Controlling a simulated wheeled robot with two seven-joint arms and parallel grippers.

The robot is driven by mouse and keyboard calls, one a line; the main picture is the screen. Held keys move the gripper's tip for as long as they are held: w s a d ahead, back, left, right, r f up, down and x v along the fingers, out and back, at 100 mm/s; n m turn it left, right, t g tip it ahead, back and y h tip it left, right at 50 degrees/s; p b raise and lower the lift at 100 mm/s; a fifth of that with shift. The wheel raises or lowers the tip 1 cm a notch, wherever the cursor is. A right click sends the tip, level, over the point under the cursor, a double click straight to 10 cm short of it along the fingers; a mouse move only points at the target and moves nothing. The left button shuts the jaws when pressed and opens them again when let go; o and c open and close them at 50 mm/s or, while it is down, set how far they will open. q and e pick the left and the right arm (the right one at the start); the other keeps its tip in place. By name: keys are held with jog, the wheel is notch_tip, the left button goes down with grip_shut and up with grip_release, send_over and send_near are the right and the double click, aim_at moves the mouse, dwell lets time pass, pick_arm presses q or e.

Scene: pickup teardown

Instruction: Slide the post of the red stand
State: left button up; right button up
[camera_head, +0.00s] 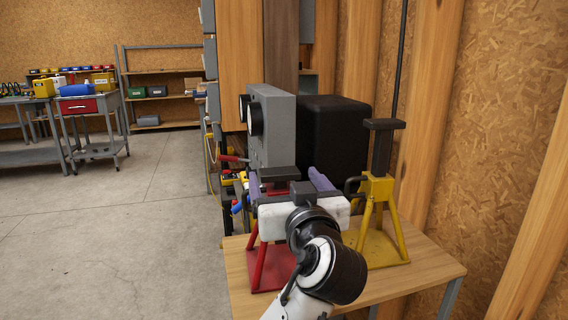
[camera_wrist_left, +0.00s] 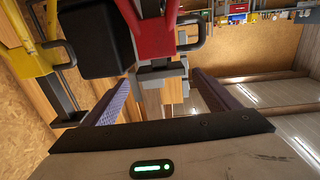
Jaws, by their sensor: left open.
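The red stand (camera_head: 257,267) stands on the wooden table, mostly behind my left gripper (camera_head: 284,173). Its dark grey post top (camera_head: 277,173) shows between the two purple fingers. In the left wrist view the red stand (camera_wrist_left: 148,35) appears upside down, and its grey post top (camera_wrist_left: 162,76) lies between the fingertips of my open left gripper (camera_wrist_left: 162,82). Gaps show on both sides of the post top, so the fingers are not closed on it. My wrist hides the lower post and part of the red legs in the head view. My right gripper is not in view.
A yellow stand (camera_head: 381,220) with a dark post stands close on the right of the table (camera_head: 435,263). A black box (camera_head: 335,130) and a grey unit with dials (camera_head: 275,125) stand behind. A wooden wall closes the right side; open floor lies left.

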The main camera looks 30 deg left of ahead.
aim_at(280, 174)
pick_arm(q)
jog(key=x, duration=0.3)
jog(key=shift+s+a, duration=0.1)
jog(key=shift+a, duration=0.05)
jog(key=x, duration=0.5)
jog(key=shift+w+a+f, duration=0.1)
jog(key=shift+w+a, duration=0.15)
jog(key=shift+w, duration=0.05)
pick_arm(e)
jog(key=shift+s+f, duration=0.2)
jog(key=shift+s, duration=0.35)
